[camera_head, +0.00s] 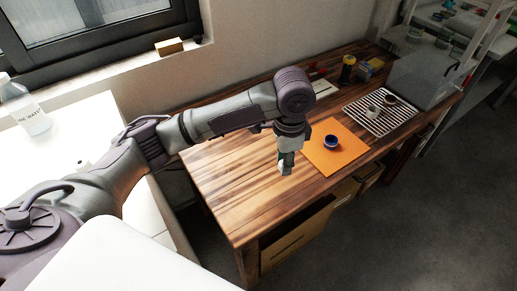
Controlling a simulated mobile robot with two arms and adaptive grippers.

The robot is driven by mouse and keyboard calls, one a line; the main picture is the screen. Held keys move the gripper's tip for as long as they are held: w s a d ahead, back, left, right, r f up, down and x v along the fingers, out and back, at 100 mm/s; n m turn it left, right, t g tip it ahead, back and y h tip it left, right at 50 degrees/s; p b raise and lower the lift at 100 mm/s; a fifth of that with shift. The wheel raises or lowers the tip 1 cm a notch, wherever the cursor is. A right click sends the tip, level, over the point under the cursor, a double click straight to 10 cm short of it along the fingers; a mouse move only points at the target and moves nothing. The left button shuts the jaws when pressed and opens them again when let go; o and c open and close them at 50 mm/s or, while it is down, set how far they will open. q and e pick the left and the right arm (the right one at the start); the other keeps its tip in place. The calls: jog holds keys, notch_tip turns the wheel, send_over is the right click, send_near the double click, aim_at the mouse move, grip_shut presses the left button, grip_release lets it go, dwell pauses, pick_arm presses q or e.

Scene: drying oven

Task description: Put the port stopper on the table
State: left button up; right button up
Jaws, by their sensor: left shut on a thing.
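My left gripper (286,164) points down over the front middle of the wooden table (235,190), left of the orange mat. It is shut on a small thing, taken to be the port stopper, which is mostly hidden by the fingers. I cannot tell whether the held thing touches the table top. My right gripper is not in view.
A blue round dish (331,142) sits on the orange mat (325,160). The table's left part is clear.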

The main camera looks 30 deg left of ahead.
pick_arm(q)
jog(key=w+a+f, duration=0.1)
jog(key=a+f, duration=0.1)
jog(key=a, duration=0.1)
jog(key=w+a+f, duration=0.1)
jog(key=a+f, duration=0.1)
jog(key=a, duration=0.2)
jog(key=w+a+f, duration=0.1)
jog(key=a+f, duration=0.2)
jog(key=shift+w+a, duration=0.2)
jog(key=shift+a, duration=0.2)
jog(key=shift+a+f, duration=0.15)
jog(key=shift+f, duration=1.9)
jog(key=shift+f, duration=0.1)
jog(key=o, duration=0.8)
jog(key=shift+c, duration=0.2)
notch_tip(320, 180, up, 12)
